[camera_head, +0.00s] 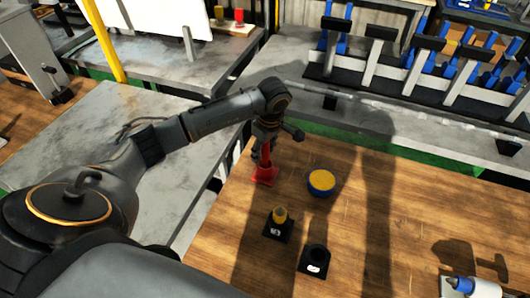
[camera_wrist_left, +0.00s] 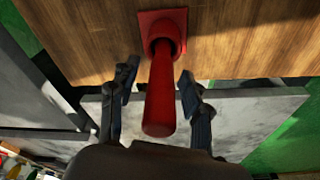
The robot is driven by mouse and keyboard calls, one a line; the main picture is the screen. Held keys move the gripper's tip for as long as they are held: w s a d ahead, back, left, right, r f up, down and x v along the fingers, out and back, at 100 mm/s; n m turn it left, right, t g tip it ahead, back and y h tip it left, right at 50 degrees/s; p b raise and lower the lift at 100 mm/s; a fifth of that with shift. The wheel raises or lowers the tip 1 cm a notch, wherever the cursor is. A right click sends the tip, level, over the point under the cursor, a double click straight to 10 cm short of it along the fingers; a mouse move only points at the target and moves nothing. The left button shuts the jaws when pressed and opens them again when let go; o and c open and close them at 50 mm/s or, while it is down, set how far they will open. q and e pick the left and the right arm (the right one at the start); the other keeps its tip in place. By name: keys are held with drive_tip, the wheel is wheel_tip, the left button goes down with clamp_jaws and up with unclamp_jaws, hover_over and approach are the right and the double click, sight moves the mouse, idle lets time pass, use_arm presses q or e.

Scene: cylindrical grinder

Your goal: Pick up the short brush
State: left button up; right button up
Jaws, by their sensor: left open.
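A red handle, which may be the short brush, stands upright in a square red holder (camera_head: 265,176) on the wooden table; its bristles, if any, are hidden. In the left wrist view the red handle (camera_wrist_left: 160,100) points toward the camera, rising from the holder's red base (camera_wrist_left: 163,30). My left gripper (camera_head: 269,140) is open at the handle's upper part. Its two fingers (camera_wrist_left: 158,75) are on either side of the handle, with visible gaps. My right gripper is not in view.
A blue-rimmed bowl with a yellow top (camera_head: 321,182) stands right of the holder. A black holder with a yellow-tipped item (camera_head: 280,222) and a black ring-shaped holder (camera_head: 314,261) stand in front. Blue-white items (camera_head: 460,284) lie front right. A grey machine bed (camera_head: 350,118) runs behind.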

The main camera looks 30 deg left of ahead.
use_arm(q)
drive_tip(key=shift+f, duration=0.1)
clamp_jaws()
